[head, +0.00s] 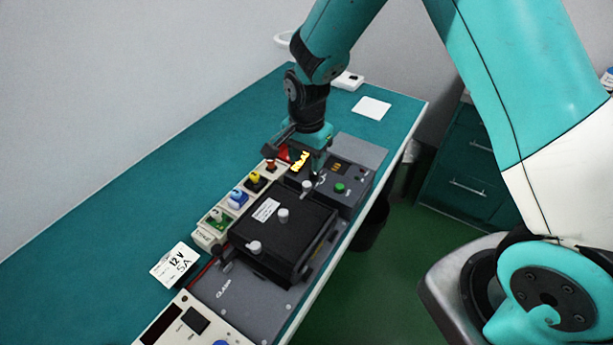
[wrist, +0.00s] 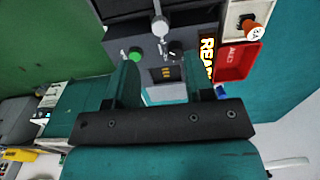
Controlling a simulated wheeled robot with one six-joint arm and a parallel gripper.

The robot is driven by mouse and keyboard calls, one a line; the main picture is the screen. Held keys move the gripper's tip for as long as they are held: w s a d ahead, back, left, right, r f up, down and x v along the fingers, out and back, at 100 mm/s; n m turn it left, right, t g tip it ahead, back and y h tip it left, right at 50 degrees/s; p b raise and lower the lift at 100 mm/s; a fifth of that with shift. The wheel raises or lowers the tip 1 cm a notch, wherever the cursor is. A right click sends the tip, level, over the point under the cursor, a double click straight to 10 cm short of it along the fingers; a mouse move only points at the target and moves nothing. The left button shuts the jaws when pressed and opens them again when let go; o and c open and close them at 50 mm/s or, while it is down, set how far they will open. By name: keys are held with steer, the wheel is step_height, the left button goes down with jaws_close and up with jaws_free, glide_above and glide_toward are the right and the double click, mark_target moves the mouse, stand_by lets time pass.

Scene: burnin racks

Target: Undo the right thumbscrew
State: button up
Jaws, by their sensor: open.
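A black box (head: 285,238) sits on the dark grey clamp plate (head: 240,300). It carries pale round knobs at its left end (head: 254,247), middle (head: 283,215) and right end. The right-end knob, the right thumbscrew (head: 306,187), also shows as a silver knob (wrist: 160,28) at the top of the wrist view. My gripper (head: 317,170) is just beyond that thumbscrew, over the near part of the control unit. In the wrist view my gripper (wrist: 163,75) is open, with nothing between its fingers. The thumbscrew lies beyond the fingertips, apart from them.
The control unit (head: 350,172) has a green button (head: 340,187), a dark knob (wrist: 176,48) and a lit yellow sign (wrist: 207,58). A strip of coloured connectors (head: 237,198) runs along the box's left side. A 12 V card (head: 175,264) lies left. The far bench is mostly clear.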

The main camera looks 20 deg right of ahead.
mark_target(307, 184)
step_height(307, 184, down, 8)
steer(key=shift+f+p, duration=0.1)
steer(key=shift+p, duration=0.85)
steer(key=shift+c, duration=0.2)
jaws_close()
